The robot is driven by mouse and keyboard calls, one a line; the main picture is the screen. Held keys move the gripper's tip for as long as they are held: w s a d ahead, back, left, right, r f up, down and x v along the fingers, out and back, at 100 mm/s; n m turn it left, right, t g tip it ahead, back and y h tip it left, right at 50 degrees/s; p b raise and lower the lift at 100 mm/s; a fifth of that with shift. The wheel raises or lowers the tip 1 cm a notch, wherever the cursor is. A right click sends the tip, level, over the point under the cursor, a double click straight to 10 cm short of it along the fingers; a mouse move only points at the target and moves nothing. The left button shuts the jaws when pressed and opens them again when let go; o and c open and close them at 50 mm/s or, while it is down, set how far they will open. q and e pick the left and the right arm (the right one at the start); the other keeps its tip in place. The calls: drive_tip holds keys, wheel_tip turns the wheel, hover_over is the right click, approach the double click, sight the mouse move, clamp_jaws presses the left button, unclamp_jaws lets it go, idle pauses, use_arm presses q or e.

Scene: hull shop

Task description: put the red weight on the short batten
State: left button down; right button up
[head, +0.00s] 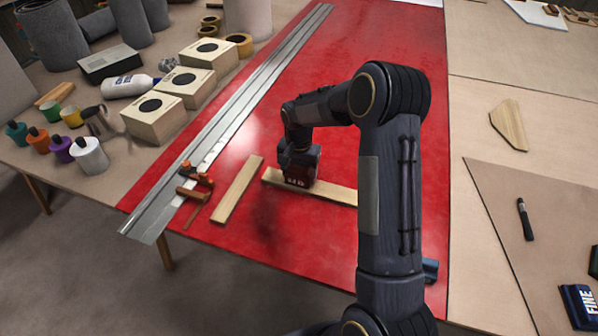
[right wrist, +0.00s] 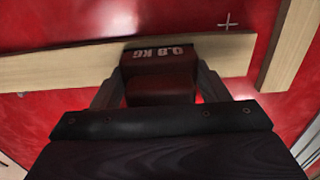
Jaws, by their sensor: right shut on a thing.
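The red weight, marked 0.8 KG, shows in the head view (head: 299,182) and in the right wrist view (right wrist: 160,60). My right gripper (head: 300,172) is shut on it, and its fingers also flank it in the right wrist view (right wrist: 160,90). The weight is over a pale batten (head: 336,192), partly covering it; I cannot tell whether it touches. A second batten (head: 238,189) lies bare to the left, at an angle to the first. The covered batten looks the longer in the head view, but the second is foreshortened. My left gripper is not in view.
Boxes (head: 185,85) and paint bottles (head: 88,155) stand farther left. The red surface (head: 330,45) beyond the battens is clear.

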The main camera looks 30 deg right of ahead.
drive_tip(key=shift+f, duration=0.15)
drive_tip(key=o, duration=1.6)
